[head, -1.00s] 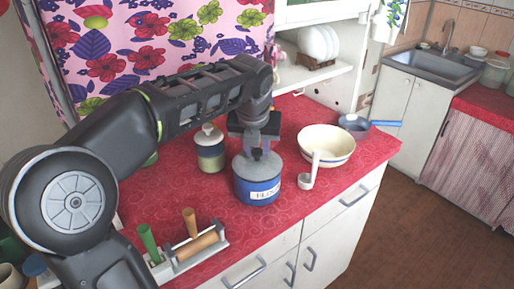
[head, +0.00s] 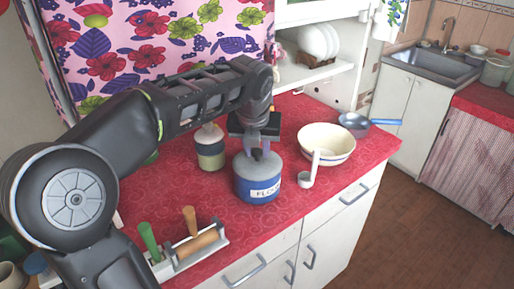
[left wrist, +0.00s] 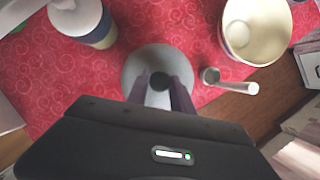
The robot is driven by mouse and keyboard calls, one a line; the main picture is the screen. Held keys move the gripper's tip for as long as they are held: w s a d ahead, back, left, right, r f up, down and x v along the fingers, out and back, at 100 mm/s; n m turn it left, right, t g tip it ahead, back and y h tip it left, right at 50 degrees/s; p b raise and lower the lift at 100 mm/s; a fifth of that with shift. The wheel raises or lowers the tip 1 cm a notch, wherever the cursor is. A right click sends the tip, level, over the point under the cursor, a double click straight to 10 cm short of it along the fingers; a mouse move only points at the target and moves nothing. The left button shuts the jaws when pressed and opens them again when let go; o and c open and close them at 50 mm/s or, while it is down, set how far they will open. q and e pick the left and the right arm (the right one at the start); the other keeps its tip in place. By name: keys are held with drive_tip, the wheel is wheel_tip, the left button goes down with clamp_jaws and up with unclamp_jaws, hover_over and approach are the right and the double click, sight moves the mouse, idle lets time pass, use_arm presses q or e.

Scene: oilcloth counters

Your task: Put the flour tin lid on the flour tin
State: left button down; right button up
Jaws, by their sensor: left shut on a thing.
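The blue flour tin (head: 258,188) stands upright on the red counter, its label facing the front edge. The grey flour tin lid (head: 243,163) lies over the tin's top and looks level; whether it is fully seated I cannot tell. It also shows as a grey disc in the left wrist view (left wrist: 132,66). My left gripper (head: 257,153) points straight down over the tin, shut on the lid's dark knob (left wrist: 160,80). The fingers hide part of the lid. My right gripper is not in view.
A cream bowl (head: 338,140) and a white ladle (head: 306,180) sit close to the right of the tin. A lidded jar (head: 210,150) stands behind left. A holder with handled tools (head: 185,262) is at front left. A blue-handled pan (head: 354,124) is behind the bowl.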

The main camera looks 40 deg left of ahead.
use_arm(q)
drive_tip(key=c, duration=1)
unclamp_jaws()
drive_tip(key=shift+c, duration=0.2)
wheel_tip(320, 180, up, 6)
drive_tip(key=p, duration=0.6)
